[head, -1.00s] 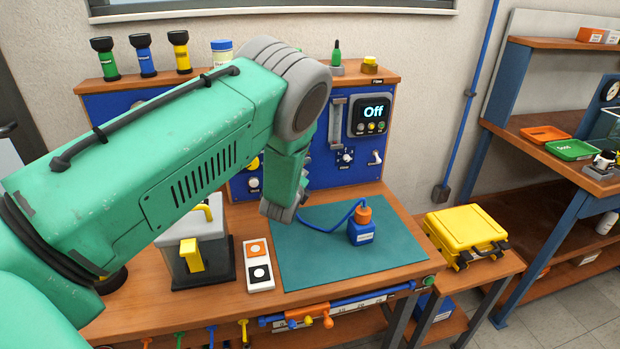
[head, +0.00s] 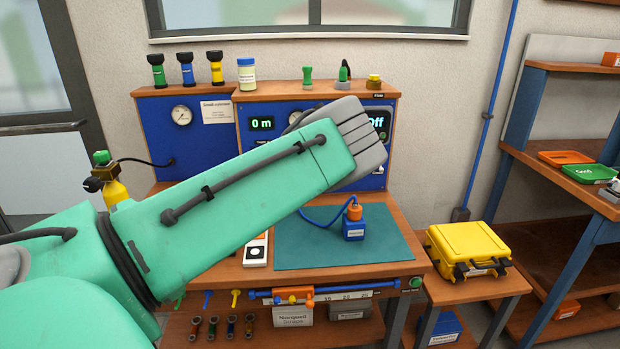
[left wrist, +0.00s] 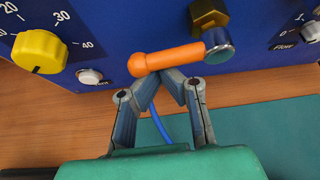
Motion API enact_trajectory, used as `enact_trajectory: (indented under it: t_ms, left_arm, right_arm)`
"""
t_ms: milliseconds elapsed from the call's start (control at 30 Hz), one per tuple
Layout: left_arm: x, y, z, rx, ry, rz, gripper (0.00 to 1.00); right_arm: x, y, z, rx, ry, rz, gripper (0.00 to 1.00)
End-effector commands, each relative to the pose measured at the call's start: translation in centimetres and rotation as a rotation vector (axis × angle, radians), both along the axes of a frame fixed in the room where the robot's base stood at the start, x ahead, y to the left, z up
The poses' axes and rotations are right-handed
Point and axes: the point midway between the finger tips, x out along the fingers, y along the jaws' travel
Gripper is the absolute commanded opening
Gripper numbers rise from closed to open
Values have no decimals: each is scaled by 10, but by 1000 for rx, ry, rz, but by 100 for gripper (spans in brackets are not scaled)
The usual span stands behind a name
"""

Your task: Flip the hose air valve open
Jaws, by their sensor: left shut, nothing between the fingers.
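The left wrist view shows a valve on the blue panel with an orange lever (left wrist: 168,58), a silver pivot cap (left wrist: 218,46) and a brass fitting (left wrist: 208,14). The lever lies nearly sideways, its round knob to the left of the pivot. My left gripper (left wrist: 166,78) is shut and empty, with its fingertips at the underside of the lever. I cannot tell if they touch it. In the head view my left arm hides the gripper and the lever. My right gripper is not in view.
A yellow knob (left wrist: 40,51) and a white knob (left wrist: 90,77) sit left of the lever. A yellow case (head: 468,243) stands at the right.

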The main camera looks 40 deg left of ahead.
Motion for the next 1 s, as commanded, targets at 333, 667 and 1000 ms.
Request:
enact_trajectory:
  t_ms: [333, 667, 1000]
  left_arm:
    - [0, -10, 14, 22, 10, -3, 0]
    - [-1, -6, 12, 17, 10, -3, 0]
    - [-1, -6, 9, 16, 10, -2, 0]
  right_arm:
    - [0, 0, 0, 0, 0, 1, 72]
    - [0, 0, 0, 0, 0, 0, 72]
    - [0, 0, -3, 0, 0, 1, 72]
